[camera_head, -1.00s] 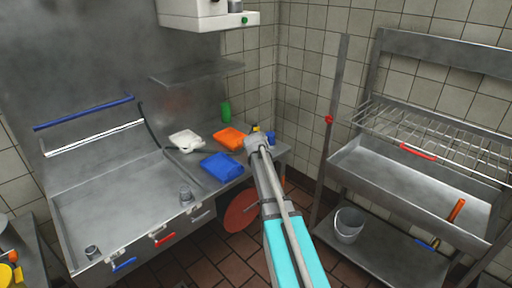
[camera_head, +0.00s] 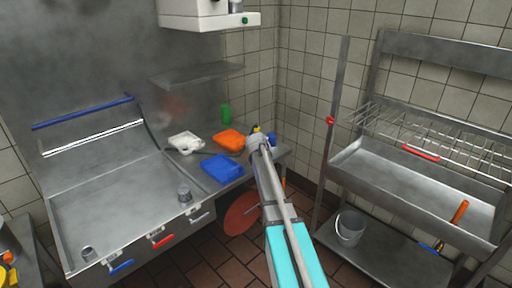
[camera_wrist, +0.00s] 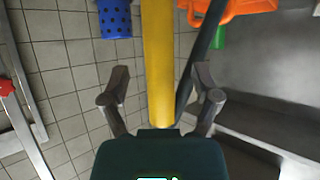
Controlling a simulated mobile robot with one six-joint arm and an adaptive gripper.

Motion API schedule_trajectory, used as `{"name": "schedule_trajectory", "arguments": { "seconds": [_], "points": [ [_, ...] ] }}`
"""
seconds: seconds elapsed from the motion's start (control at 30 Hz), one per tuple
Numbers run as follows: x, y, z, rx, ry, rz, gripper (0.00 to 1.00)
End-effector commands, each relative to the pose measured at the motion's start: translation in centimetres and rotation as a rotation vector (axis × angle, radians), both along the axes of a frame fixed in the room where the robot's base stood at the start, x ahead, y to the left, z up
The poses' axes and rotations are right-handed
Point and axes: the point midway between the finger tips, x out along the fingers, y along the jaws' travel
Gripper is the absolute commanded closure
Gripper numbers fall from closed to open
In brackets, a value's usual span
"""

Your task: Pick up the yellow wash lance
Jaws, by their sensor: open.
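The yellow wash lance (camera_wrist: 159,60) shows large in the wrist view as an upright yellow bar running from the top edge down to my gripper's dark body. My gripper (camera_wrist: 161,84) is open, with one finger on each side of the lance and a visible gap to each. I cannot tell how deep the lance lies between the fingers. In the head view my gripper (camera_head: 257,142) is at the right end of the steel counter. Only a small yellow tip (camera_head: 256,129) shows just behind it; the rest is hidden by my arm.
A dark hose (camera_wrist: 205,50) runs close beside the lance. A blue perforated container (camera_wrist: 115,18) and an orange tray (camera_wrist: 235,8) are near. On the counter are a blue tray (camera_head: 222,168), a white tray (camera_head: 186,142) and a green bottle (camera_head: 226,114). A steel rack (camera_head: 420,185) stands right.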

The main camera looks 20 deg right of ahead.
Motion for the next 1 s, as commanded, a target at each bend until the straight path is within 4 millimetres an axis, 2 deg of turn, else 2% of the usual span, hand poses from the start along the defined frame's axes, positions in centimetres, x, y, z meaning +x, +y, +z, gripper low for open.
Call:
{"name": "schedule_trajectory", "arguments": {
  "seconds": [0.03,0.23,0.83,0.87,1.0],
  "points": [
    [0.7,-0.4,-0.7,0.0,0.0,0.0,0.2],
    [2.1,-1.0,-1.4,-0.001,0.0,0.0,0.2],
    [2.1,-1.2,-1.4,0.0,0.0,-0.001,0.2],
    [2.1,-1.2,-1.4,0.0,0.0,-0.001,0.22],
    [2.1,-1.2,-1.4,0.0,0.0,-0.001,0.48]
  ]
}}
